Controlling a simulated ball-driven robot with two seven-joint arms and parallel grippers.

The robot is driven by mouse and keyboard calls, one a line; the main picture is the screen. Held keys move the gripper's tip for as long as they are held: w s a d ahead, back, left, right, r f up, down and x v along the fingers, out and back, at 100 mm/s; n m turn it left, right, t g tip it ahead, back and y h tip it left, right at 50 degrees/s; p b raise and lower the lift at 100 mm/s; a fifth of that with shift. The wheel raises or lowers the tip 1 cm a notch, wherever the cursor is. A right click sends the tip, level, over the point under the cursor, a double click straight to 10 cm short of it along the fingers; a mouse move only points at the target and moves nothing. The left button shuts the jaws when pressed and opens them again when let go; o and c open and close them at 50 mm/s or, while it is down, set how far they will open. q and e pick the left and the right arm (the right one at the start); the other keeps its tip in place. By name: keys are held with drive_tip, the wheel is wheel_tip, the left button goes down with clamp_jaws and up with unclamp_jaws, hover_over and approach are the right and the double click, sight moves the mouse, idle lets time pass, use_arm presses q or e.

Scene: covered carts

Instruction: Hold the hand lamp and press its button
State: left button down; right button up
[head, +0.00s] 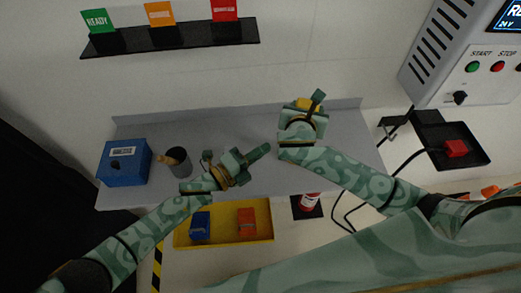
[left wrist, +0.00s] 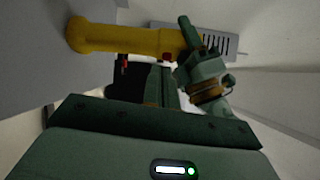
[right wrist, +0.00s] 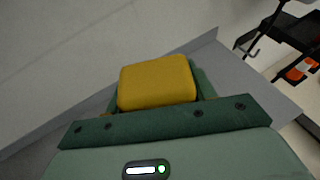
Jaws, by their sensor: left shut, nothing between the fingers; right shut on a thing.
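The yellow hand lamp (head: 308,103) is above the back right of the grey bench, mostly behind my right gripper (head: 312,112), which is shut on it. In the left wrist view the lamp (left wrist: 120,40) lies across the top, its wide end to the left, with my right gripper around its right part. A small red button (left wrist: 167,57) shows on its underside. The right wrist view shows a blunt yellow face of the lamp (right wrist: 158,82). My left gripper (head: 262,152) is shut and empty, left of and nearer than the lamp. I cannot tell its exact gap to the button.
The grey bench (head: 225,130) carries a blue box (head: 124,164) and a dark cup (head: 180,164) at left. A yellow tray (head: 222,236) holds blue and orange-red items below. A sign shelf (head: 180,41) is on the wall. A control box (head: 455,60) and cables are right.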

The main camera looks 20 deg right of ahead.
drive_tip(key=shift+f, duration=0.1)
use_arm(q)
drive_tip(key=s+a+r, duration=0.1)
drive_tip(key=s+a, duration=0.1)
drive_tip(key=s, duration=0.5)
drive_tip(key=shift+s, duration=0.15)
drive_tip(key=shift+a, duration=0.1)
drive_tip(key=shift+n, duration=0.3)
